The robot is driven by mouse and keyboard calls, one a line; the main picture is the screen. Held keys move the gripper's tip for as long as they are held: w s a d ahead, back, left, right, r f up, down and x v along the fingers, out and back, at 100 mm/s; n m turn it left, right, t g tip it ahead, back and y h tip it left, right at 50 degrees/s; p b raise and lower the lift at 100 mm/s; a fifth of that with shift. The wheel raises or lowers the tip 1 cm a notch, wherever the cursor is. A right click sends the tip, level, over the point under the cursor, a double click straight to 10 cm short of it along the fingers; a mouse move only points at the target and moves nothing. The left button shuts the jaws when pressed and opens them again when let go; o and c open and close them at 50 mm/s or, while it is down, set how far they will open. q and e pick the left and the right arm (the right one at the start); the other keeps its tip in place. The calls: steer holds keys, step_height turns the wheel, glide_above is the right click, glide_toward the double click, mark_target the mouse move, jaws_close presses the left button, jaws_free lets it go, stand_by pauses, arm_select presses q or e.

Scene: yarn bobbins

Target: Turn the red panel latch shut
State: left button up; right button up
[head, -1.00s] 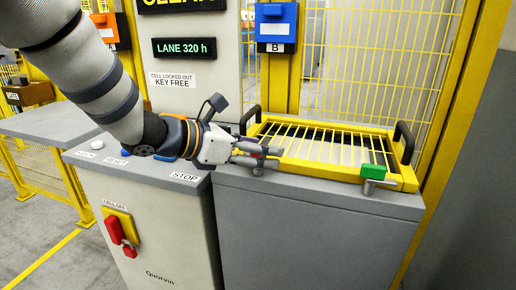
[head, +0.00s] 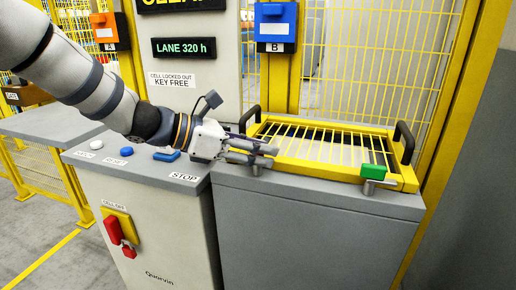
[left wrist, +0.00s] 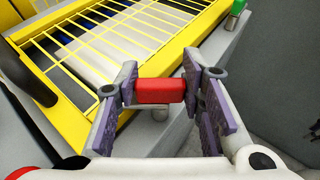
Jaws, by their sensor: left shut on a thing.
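The red panel latch (left wrist: 160,91) is a short red block on a metal post at the front edge of the yellow panel frame. In the left wrist view it lies crosswise between my finger pads. My left gripper (head: 266,156) is shut on it at the panel's front left corner. In the head view my fingers hide nearly all of the latch. The yellow barred panel (head: 290,164) lies flat on the grey cabinet. A green latch (head: 374,171) sits at its front right corner and also shows in the left wrist view (left wrist: 237,8). My right gripper is out of view.
Black handles (head: 404,141) stand at the panel's sides. A grey console (head: 140,172) with buttons and a red switch (head: 113,230) stands at left. A yellow mesh fence (head: 382,60) rises behind. The cabinet top in front of the panel is clear.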

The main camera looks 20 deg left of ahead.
arm_select(q)
steer(key=shift+w+a+f+m+g+h+b, duration=0.15)
steer(key=shift+m+g+h, duration=0.15)
steer(key=shift+m+g, duration=0.15)
steer(key=shift+w+d+f+m+g+h+b, duration=0.1)
steer(key=shift+m+g+h+b, duration=0.05)
steer(key=shift+m+g+h, duration=0.25)
steer(key=m+g+b, duration=0.2)
steer(key=m+g, duration=0.1)
steer(key=shift+s+f+g+h, duration=0.1)
steer(key=shift+g+h, duration=0.15)
steer(key=shift+h, duration=0.15)
steer(key=shift+m+g+b, duration=0.5)
steer(key=shift+m+g, duration=0.45)
steer(key=shift+g, duration=0.05)
steer(key=shift+s+r+m+g+b, duration=0.1)
steer(key=shift+r+m+g+b, duration=0.2)
steer(key=shift+m+g, duration=0.1)
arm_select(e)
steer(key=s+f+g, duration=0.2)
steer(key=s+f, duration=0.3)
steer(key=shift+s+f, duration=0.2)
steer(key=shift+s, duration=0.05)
arm_select(q)
steer(key=o, duration=1.2)
steer(key=shift+c, duration=0.2)
